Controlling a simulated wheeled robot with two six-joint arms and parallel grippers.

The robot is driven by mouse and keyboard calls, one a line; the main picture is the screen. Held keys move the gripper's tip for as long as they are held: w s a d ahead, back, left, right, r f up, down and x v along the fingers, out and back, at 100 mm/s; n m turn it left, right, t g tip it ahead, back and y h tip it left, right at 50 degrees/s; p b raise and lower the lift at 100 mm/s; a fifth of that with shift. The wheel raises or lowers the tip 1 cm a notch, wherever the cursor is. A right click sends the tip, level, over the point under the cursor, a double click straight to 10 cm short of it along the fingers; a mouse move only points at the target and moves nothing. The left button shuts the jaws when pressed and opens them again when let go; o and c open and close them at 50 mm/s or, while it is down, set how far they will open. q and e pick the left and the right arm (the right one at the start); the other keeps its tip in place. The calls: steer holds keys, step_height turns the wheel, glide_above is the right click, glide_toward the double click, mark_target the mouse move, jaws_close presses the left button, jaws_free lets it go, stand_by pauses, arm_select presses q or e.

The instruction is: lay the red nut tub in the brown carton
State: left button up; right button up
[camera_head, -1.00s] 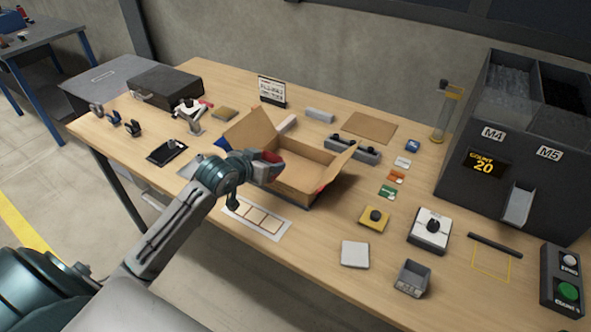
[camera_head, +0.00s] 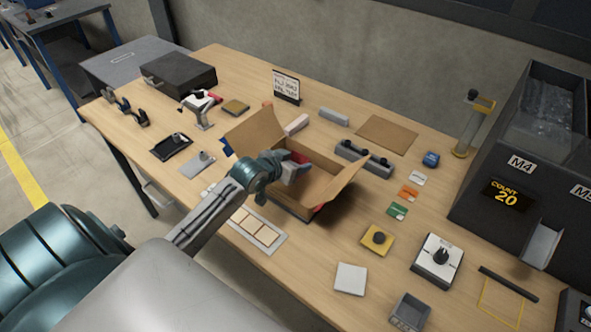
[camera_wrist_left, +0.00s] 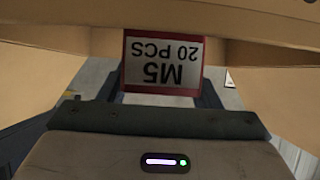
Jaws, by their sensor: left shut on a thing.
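The brown carton (camera_head: 318,190) stands open on the bench with its flaps spread. My left gripper (camera_head: 299,166) reaches into the carton's opening from the left. It is shut on the red nut tub (camera_head: 301,157), of which only a small red part shows in the head view. In the left wrist view the tub (camera_wrist_left: 163,62) shows a white label, "M5 20 PCS", upside down, in a red frame. Carton cardboard (camera_wrist_left: 40,60) surrounds it there. I cannot tell whether the tub touches the carton floor. My right gripper is not in view.
A black dispenser (camera_head: 500,195) with M4 and count 20 stands at the right. A strip of pale squares (camera_head: 257,229) lies before the carton.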

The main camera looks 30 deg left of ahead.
arm_select(q)
steer(key=f, duration=0.3)
steer(key=shift+w+f+p, duration=0.3)
steer(key=shift+s+f, duration=0.1)
steer(key=shift+f, duration=0.3)
steer(key=o, duration=1)
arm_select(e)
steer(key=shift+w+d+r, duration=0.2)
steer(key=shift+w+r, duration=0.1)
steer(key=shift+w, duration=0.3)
